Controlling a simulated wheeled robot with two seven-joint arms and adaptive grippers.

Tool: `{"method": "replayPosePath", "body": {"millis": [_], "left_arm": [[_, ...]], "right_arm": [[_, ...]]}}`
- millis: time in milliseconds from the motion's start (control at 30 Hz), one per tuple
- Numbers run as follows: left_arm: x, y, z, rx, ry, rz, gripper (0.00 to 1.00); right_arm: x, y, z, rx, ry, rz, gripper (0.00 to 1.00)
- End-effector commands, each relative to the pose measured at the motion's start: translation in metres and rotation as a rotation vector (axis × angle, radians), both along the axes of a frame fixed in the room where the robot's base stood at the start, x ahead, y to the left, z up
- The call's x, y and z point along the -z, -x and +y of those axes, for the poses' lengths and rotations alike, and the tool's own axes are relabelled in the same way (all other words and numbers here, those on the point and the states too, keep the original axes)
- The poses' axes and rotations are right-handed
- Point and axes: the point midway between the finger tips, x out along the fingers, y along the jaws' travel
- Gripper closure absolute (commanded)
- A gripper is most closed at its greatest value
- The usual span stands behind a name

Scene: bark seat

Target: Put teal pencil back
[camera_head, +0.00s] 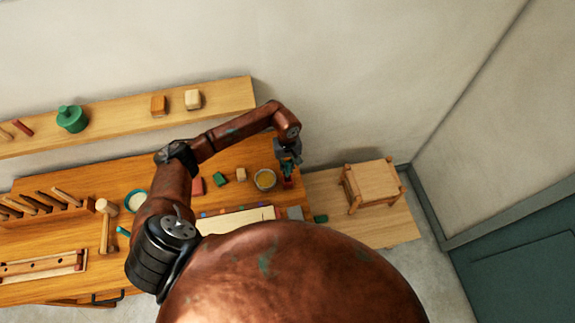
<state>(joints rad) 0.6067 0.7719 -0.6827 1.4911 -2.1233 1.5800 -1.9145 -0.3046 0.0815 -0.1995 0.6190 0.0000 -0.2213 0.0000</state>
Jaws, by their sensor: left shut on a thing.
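My left gripper (287,174) points down over the right end of the wooden workbench (118,178). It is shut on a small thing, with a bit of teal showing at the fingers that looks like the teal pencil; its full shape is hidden. A row of small coloured pieces (224,211) lies along the far edge of a pale sheet or board (238,221) on the bench, left of the gripper. A round cup or bowl with a yellowish inside (265,180) stands just left of the gripper. My right gripper is out of view.
Red (198,186), green (220,180) and wooden (241,174) blocks lie left of the bowl. A mallet (106,226) and a tool rack (40,206) are farther left. A shelf (120,108) runs behind. A small stool (372,184) stands right, on a lower platform (392,229).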

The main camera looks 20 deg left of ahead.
Motion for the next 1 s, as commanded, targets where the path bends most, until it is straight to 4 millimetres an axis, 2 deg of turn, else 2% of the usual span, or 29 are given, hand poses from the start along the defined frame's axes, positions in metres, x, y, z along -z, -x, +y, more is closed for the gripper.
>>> {"method": "replayPosePath", "body": {"millis": [167,433,633,1000], "left_arm": [[0.023,0.000,0.000,-0.001,0.002,0.001,1.00],[0.048,0.000,0.000,0.000,0.000,0.000,1.00],[0.055,0.000,0.000,0.000,0.001,-0.001,1.00],[0.056,0.000,0.000,0.001,0.000,-0.001,1.00]], "right_arm": [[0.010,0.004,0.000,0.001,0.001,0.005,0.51],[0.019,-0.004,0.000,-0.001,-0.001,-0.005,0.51],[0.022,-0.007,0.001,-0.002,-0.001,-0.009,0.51],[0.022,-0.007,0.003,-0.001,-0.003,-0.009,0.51]]}}
